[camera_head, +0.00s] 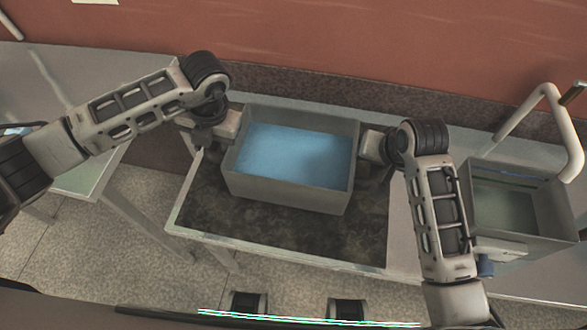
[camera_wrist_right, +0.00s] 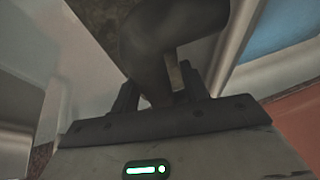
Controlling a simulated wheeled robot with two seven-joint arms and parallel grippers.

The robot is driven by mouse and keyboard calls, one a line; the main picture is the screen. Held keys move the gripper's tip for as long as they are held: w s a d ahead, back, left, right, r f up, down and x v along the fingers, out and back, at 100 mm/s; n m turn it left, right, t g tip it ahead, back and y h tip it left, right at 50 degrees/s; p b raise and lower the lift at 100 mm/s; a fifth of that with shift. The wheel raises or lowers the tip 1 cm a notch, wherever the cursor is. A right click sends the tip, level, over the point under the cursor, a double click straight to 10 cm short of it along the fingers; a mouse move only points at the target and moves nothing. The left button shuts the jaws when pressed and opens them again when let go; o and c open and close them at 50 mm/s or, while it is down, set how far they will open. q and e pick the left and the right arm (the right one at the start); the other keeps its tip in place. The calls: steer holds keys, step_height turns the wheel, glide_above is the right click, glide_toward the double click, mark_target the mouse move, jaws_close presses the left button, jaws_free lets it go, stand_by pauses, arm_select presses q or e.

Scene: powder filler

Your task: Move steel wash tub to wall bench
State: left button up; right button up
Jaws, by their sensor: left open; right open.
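The steel wash tub (camera_head: 290,190) is a grey rectangular box with blue content inside, in the middle of the head view. It looks level, over a dark mottled surface (camera_head: 270,232) framed by a grey bench; whether it touches that surface is unclear. My left gripper (camera_head: 203,143) is open at the tub's left side. My right gripper (camera_head: 370,172) is open at its right side, partly hidden by its own wrist. The right wrist view shows its fingers (camera_wrist_right: 160,92) on either side of a dark part, perhaps a handle, beside the tub's wall (camera_wrist_right: 236,45).
A second grey basin (camera_head: 505,205) with a curved pale pipe (camera_head: 540,95) stands at the right. The red wall (camera_head: 330,45) rises behind the bench. A separate pale table (camera_head: 90,175) stands at the left, with a floor gap between.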

steer(key=shift+r, duration=0.1)
arm_select(q)
step_height(320, 180, up, 9)
steer(key=d, duration=0.1)
steer(key=shift+s+d+r, duration=0.15)
steer(key=shift+d+r, duration=0.05)
steer(key=shift+d, duration=0.2)
arm_select(e)
steer(key=v, duration=1.2)
steer(key=shift+d, duration=0.1)
